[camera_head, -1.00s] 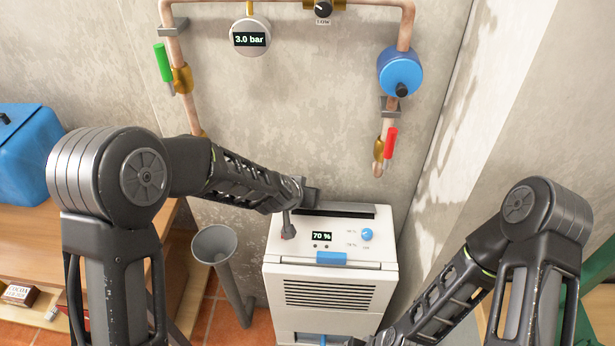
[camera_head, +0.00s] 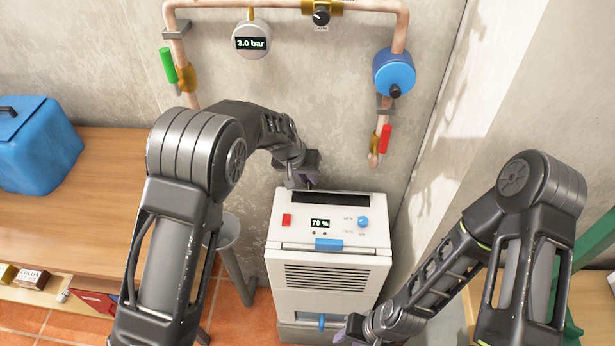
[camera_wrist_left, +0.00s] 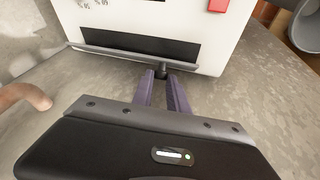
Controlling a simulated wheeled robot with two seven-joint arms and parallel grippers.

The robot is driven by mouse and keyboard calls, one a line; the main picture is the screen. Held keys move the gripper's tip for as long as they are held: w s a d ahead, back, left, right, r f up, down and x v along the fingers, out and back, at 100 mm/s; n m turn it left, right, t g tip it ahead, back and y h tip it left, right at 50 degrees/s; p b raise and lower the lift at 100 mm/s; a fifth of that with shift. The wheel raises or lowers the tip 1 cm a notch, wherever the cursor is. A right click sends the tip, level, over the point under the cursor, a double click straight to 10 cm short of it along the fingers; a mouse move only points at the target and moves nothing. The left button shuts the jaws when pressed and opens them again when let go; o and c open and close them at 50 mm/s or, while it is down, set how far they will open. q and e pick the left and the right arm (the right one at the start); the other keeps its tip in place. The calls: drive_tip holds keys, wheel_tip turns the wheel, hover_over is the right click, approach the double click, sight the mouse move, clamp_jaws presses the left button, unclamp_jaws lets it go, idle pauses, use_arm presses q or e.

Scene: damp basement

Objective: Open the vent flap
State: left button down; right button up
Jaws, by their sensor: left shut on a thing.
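The white dehumidifier (camera_head: 330,262) stands against the wall, its display reading 70 %. A long dark vent slot (camera_head: 342,198) runs along the back of its top and also shows in the left wrist view (camera_wrist_left: 140,45). The grey vent flap (camera_wrist_left: 110,55) is seen edge-on along the slot's rear side and stands away from the dark opening. My left gripper (camera_head: 306,182) is behind the top's rear edge; in the left wrist view its fingers (camera_wrist_left: 163,82) are shut on the flap's small black knob (camera_wrist_left: 162,70). My right gripper (camera_head: 350,330) is low at the front, jaws unclear.
The top has a red button (camera_head: 286,220), a blue dial (camera_head: 363,222) and a blue front latch (camera_head: 328,244). Copper pipes with a gauge (camera_head: 251,40) and valves hang above. A grey funnel pipe (camera_head: 232,245) and wooden bench (camera_head: 110,205) stand left.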

use_arm(q)
drive_tip(key=c, duration=1.3)
unclamp_jaws()
drive_tip(key=shift+r, duration=0.15)
drive_tip(key=b+v, duration=0.1)
drive_tip(key=v, duration=0.6)
drive_tip(key=shift+r+b, duration=0.2)
drive_tip(key=shift+b, duration=0.15)
drive_tip(key=shift+s+a, duration=0.1)
